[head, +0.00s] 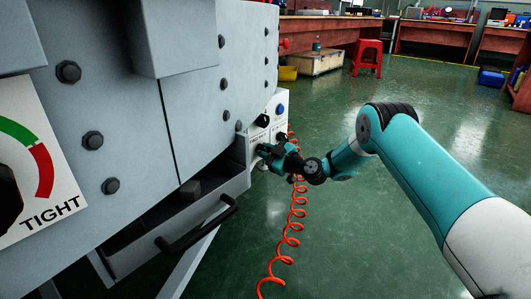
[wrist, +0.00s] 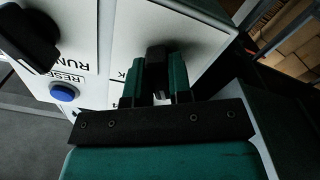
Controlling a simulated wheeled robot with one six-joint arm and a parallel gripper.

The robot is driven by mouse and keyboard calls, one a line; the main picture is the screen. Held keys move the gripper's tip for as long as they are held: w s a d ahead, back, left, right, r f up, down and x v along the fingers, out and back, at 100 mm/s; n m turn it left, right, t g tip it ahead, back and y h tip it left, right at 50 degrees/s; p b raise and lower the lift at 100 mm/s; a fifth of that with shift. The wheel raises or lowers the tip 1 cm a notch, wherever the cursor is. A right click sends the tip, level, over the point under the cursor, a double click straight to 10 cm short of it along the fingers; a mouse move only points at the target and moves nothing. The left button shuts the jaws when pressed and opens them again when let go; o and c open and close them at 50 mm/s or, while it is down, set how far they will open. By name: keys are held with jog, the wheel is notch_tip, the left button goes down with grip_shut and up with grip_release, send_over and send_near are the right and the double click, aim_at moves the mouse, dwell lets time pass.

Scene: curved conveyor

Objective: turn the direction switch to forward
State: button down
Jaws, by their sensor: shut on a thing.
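The control panel (head: 281,128) is a white box on the end of the grey machine; in the wrist view its white face (wrist: 125,30) fills the upper left. My gripper (head: 262,150) is at the lower part of the panel. In the wrist view its two teal fingers (wrist: 156,82) are closed around a black switch knob (wrist: 156,58). This looks like the direction switch, but its label is mostly hidden by the fingers, so its setting cannot be read.
Another black knob (wrist: 28,38) marked RUN and a blue button (wrist: 64,92) marked RESET sit beside my gripper. An open drawer (head: 185,215) juts from the machine. A coiled orange hose (head: 292,228) hangs near my wrist. Green floor (head: 350,240) is clear to the right.

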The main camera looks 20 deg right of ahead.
jog(key=c, duration=1)
grip_release()
jog(key=shift+c, duration=0.2)
jog(key=shift+s+d, duration=0.1)
jog(key=b+v, duration=1)
jog(key=v, duration=0.7)
jog(key=shift+r, duration=0.1)
